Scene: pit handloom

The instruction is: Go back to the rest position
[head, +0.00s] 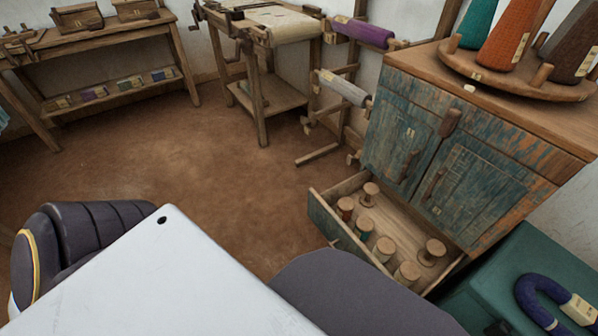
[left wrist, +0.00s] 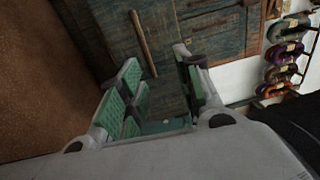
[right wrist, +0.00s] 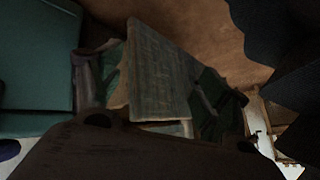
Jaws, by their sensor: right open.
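My left gripper (left wrist: 158,68) shows in the left wrist view with its two green-padded fingers apart and nothing between them. Weathered blue-green cabinet doors with a wooden handle (left wrist: 144,42) lie beyond it. My right gripper (right wrist: 158,84) shows in the right wrist view with its fingers spread to either side of a weathered panel (right wrist: 160,65), which looks like the drawer front. I cannot tell whether the fingers touch it. In the head view the drawer (head: 335,222) of the cabinet (head: 405,130) is pulled open. Neither gripper shows in the head view.
Several wooden spools (head: 364,226) stand in the open drawer. A green box (head: 500,275) stands right of it, with a blue horseshoe-shaped item (head: 530,300) on top. A loom frame (head: 262,90) and a bench (head: 90,45) stand at the back. The brown floor between is clear.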

